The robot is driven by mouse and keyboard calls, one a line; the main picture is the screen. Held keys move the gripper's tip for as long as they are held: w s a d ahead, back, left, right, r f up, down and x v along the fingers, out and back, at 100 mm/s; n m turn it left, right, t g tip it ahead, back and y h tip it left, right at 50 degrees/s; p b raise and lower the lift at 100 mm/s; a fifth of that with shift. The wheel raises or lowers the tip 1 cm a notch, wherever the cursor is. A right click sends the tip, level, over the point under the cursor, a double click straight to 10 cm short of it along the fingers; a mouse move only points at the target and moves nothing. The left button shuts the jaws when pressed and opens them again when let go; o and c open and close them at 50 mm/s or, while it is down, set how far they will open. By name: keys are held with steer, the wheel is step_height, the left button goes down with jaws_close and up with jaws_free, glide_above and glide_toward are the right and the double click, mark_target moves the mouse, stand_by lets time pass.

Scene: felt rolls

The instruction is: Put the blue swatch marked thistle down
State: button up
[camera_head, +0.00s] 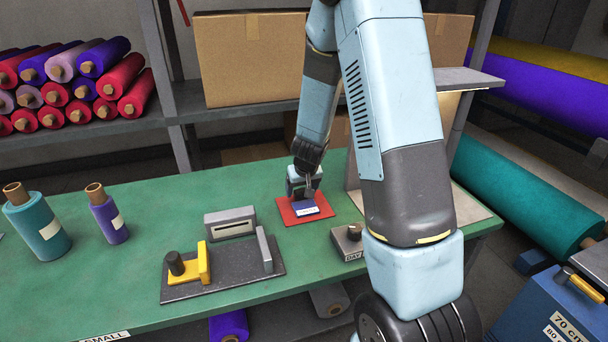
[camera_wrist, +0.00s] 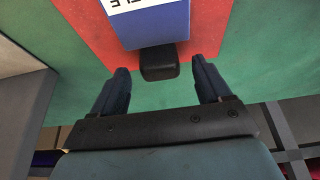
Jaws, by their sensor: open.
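The blue swatch (camera_head: 307,209) with a white label lies on a red square mat (camera_head: 287,215) on the green table. In the wrist view the swatch (camera_wrist: 158,30) shows at the top, with part of its label lettering and a dark tab (camera_wrist: 159,62) at its near end. The red mat (camera_wrist: 88,32) spreads on both sides of it. My gripper (camera_wrist: 161,72) is open, its fingers apart on either side of the tab, with gaps to both. In the head view my gripper (camera_head: 307,186) is just behind the swatch, low over the mat.
A dark fixture (camera_head: 222,278) with a yellow block stands at front centre. Teal (camera_head: 38,225) and purple (camera_head: 108,213) rolls stand at left. A cardboard box (camera_head: 250,60) is on the shelf behind.

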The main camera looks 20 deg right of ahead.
mark_target(305, 207)
steer(key=s+a+r+y, duration=0.1)
steer(key=s+r, duration=0.7)
steer(key=r, duration=0.4)
steer(key=s+r+y, duration=0.1)
steer(key=s+r, duration=0.7)
steer(key=r, duration=0.4)
steer(key=s+r+h, duration=0.1)
steer(key=s+r, duration=0.2)
steer(key=s, duration=0.4)
steer(key=s+r+t+h, duration=0.1)
steer(key=s+r, duration=0.3)
steer(key=s, duration=0.4)
steer(key=shift+d+r, duration=0.3)
steer(key=shift+d, duration=0.1)
